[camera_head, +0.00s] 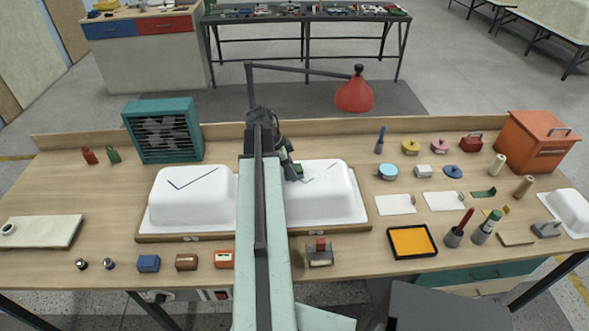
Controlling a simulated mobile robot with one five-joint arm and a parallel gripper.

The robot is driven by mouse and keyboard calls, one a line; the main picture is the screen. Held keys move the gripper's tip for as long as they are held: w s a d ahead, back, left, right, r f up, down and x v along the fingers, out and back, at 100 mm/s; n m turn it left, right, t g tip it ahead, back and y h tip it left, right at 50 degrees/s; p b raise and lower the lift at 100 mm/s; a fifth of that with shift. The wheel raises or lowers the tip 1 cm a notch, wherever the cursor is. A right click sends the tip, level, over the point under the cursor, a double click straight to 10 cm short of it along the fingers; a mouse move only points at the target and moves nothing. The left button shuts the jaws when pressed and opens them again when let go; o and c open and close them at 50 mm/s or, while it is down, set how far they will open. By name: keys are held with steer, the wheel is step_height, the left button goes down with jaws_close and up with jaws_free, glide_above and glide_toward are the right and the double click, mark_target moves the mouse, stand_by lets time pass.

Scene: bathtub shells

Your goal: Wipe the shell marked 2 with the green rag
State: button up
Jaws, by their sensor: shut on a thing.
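Two white bathtub shells lie upside down side by side on a wooden board (150,238). The left shell (190,212) has a dark check-shaped line on top. The right shell (325,205) has a fainter, similar line on top, and my arm covers its left part. A small pale label shows on the board's edge below the left shell, too small to read; I cannot tell which shell is marked 2. My gripper (293,169) is shut on the green rag (298,173), at the upper left of the right shell's top. I cannot tell whether the rag touches it.
A teal fan heater (163,132) stands behind the left shell and a red lamp (355,94) hangs over the back. An orange tray (412,241), cups with tools, white cards and small pots crowd the right. Several small blocks line the front edge.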

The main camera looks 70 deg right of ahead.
mark_target(284, 174)
steer(key=shift+w+a, duration=0.35)
steer(key=shift+w, duration=0.5)
steer(key=shift+w+a, duration=0.3)
steer(key=shift+w, duration=0.55)
steer(key=shift+w+d, duration=0.2)
steer(key=shift+d, duration=0.4)
steer(key=shift+w+d, duration=0.2)
steer(key=shift+d, duration=0.35)
steer(key=shift+s+d, duration=0.35)
steer(key=shift+s, duration=0.5)
steer(key=shift+s+d, duration=0.3)
steer(key=shift+s, duration=0.55)
steer(key=shift+s, duration=0.1)
steer(key=shift+s+d+f, duration=0.1)
steer(key=shift+s+d, duration=0.2)
steer(key=shift+s, duration=0.55)
steer(key=shift+s+d, duration=0.25)
steer(key=shift+s, duration=0.55)
steer(key=shift+s+d, duration=0.45)
steer(key=shift+s, duration=0.55)
steer(key=shift+s+d, duration=0.45)
steer(key=shift+s, duration=0.6)
steer(key=shift+s+d, duration=0.45)
steer(key=shift+s, duration=0.55)
steer(key=shift+s+d, duration=0.3)
steer(key=shift+s, duration=0.5)
steer(key=shift+s+d, duration=0.25)
steer(key=shift+s, duration=0.55)
